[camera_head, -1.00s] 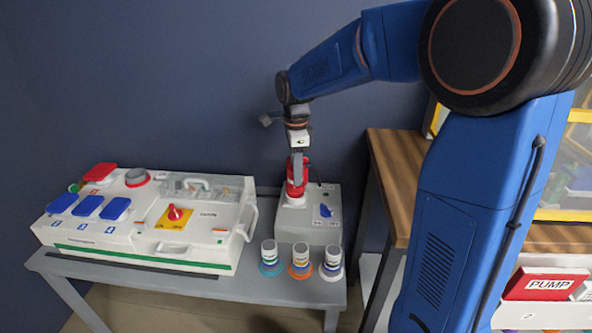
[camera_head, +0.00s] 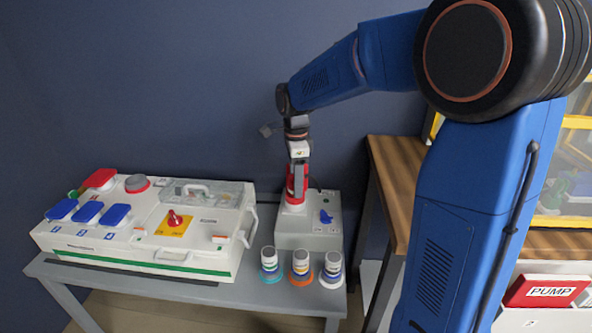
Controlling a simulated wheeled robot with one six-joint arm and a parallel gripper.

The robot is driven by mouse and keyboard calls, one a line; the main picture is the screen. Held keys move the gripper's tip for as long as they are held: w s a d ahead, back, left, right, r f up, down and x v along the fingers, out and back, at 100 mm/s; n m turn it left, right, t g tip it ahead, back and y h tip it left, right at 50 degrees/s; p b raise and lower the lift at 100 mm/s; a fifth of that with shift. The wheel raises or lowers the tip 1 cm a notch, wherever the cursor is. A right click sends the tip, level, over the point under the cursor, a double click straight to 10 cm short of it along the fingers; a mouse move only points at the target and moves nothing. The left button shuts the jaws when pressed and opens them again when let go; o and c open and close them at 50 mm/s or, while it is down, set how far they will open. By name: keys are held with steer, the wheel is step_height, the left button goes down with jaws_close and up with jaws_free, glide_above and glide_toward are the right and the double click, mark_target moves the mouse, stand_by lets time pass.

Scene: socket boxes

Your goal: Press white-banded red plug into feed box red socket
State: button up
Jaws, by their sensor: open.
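The red plug (camera_head: 291,187) stands upright on the left part of the top of the grey feed box (camera_head: 308,239). A pale band or collar (camera_head: 293,207) shows at its foot; I cannot tell whether it belongs to the plug or the socket. My gripper (camera_head: 298,190) points down from above, with its fingers at the red plug. It is open, and the near finger covers part of the plug. The red socket is hidden beneath, so how deep the plug sits cannot be seen.
A blue switch (camera_head: 326,216) is on the box top, right of the plug. Several banded cylinders on coloured bases, one with an orange base (camera_head: 302,280), stand in front. A large white panel (camera_head: 130,255) with blue and red covers fills the table's left.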

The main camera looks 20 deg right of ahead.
step_height(320, 180, up, 24)
steer(key=shift+r, duration=0.2)
stand_by(0.8)
